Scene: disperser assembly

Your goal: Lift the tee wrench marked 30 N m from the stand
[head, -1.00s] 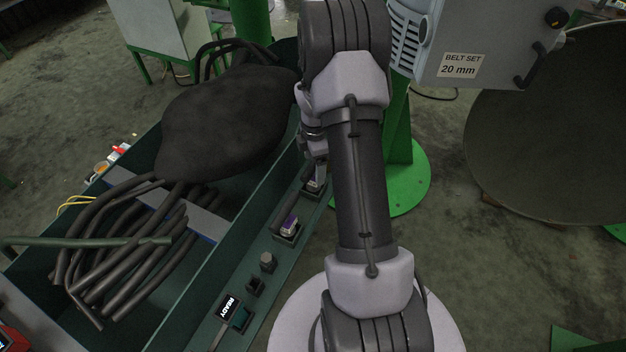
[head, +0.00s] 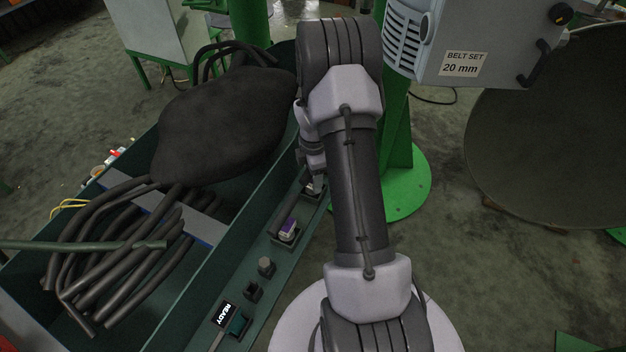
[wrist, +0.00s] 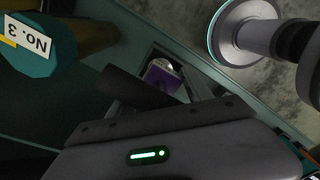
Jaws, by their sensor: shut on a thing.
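My gripper (head: 315,183) is low over the green ledge, partly behind my own arm in the head view. Its dark body fills the bottom of the wrist view (wrist: 190,143). It is shut on a dark round bar (wrist: 128,90), which looks like the handle of the tee wrench. I cannot read a 30 N m mark.
A purple-and-white block (head: 288,229) sits in a socket close by, also in the wrist view (wrist: 161,79). Small fittings and a READY display (head: 226,313) line the ledge (head: 262,292). A trough of dark hoses (head: 125,255) lies left; a green post (head: 397,150) stands right.

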